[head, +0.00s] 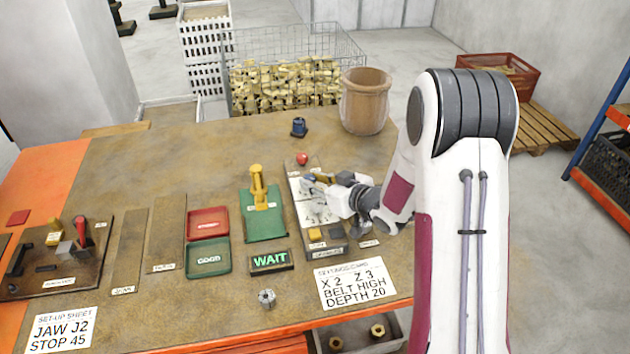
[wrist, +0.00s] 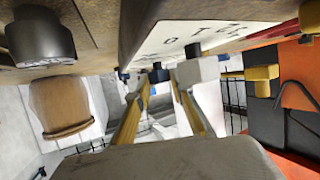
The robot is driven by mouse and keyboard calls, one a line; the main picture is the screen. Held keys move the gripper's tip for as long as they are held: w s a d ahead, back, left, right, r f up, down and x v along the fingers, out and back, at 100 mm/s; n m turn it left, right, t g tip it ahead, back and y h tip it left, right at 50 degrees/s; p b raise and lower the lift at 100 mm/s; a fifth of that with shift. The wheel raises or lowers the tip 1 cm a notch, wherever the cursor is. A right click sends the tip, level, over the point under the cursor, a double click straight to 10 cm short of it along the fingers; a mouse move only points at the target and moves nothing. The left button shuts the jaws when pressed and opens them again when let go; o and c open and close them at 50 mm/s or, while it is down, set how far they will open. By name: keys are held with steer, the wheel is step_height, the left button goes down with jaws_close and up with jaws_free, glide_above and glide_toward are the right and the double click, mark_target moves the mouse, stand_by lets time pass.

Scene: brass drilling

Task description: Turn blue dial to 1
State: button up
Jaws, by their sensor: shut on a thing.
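A white panel (head: 300,188) with dark markings lies on the bench, and my gripper (head: 322,186) reaches over it from the right. In the wrist view the panel's lettered face (wrist: 205,38) shows at the top. My gripper (wrist: 158,84) has its two yellowish fingers on either side of a small dark blue knob (wrist: 158,73), which looks like the blue dial, and is shut on it. The dial's pointer and number marks are too hidden to read. In the head view my gripper covers the dial.
A wooden pot (head: 365,101) stands behind my arm.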

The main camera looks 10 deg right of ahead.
steer(key=shift+a+m+h, duration=0.1)
steer(key=shift+m+h, duration=0.3)
steer(key=shift+h, duration=0.1)
steer(key=o, duration=1.1)
steer(key=shift+s, duration=0.15)
steer(key=v, duration=1.1)
steer(key=shift+s+d, duration=0.25)
steer(key=shift+s, duration=0.1)
